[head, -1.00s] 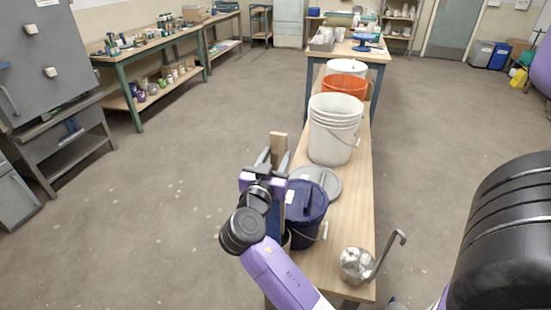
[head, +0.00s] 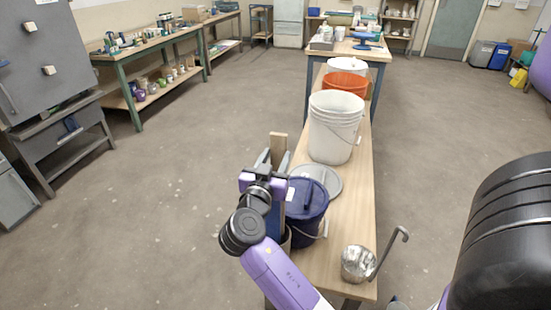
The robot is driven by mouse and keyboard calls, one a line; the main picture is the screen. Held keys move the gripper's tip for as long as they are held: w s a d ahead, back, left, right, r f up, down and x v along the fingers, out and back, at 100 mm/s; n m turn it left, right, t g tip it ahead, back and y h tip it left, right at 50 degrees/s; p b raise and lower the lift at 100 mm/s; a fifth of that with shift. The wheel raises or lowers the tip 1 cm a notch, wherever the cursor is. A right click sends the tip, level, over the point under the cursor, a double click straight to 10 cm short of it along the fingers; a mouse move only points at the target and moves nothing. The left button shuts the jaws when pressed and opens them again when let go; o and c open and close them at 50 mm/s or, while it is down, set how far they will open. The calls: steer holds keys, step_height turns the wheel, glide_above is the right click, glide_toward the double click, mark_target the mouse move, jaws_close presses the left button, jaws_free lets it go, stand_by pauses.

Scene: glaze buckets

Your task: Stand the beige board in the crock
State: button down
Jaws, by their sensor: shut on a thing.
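The beige board (head: 279,142) stands roughly upright in the middle of the head view, its top end showing above my gripper (head: 273,160). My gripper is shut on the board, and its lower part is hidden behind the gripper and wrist. Part of a dark round rim (head: 287,239), which may be the crock, shows just below and right of my wrist, beside the navy bucket. Most of it is hidden by my arm, so I cannot tell whether the board's lower end is inside it. A blue upright strip (head: 272,229) also shows there.
A grey lid (head: 325,178), white buckets (head: 335,130) and an orange bucket (head: 346,81) are farther back. A metal ladle (head: 358,263) is at the near end. Floor left is clear.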

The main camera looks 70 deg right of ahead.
steer(key=shift+f+b, duration=2.8)
steer(key=shift+b, duration=0.05)
steer(key=c, duration=0.7)
jaws_free()
steer(key=shift+r+p, duration=0.1)
steer(key=shift+p, duration=0.25)
steer(key=shift+c, duration=0.5)
steer(key=r+p, duration=0.1)
steer(key=p, duration=0.2)
steer(key=shift+w, duration=0.15)
steer(key=p, duration=0.5)
steer(key=shift+w+r, duration=0.1)
steer(key=shift+r, duration=0.05)
steer(key=p, duration=0.4)
steer(key=shift+a+f, duration=0.1)
steer(key=shift+f, duration=0.1)
steer(key=p, duration=0.4)
glide_toward(277, 166)
steer(key=shift+d+f, duration=0.55)
steer(key=shift+d, duration=0.15)
steer(key=shift+s+a+r+b, duration=0.15)
steer(key=shift+a+b, duration=0.4)
steer(key=shift+a, duration=1.35)
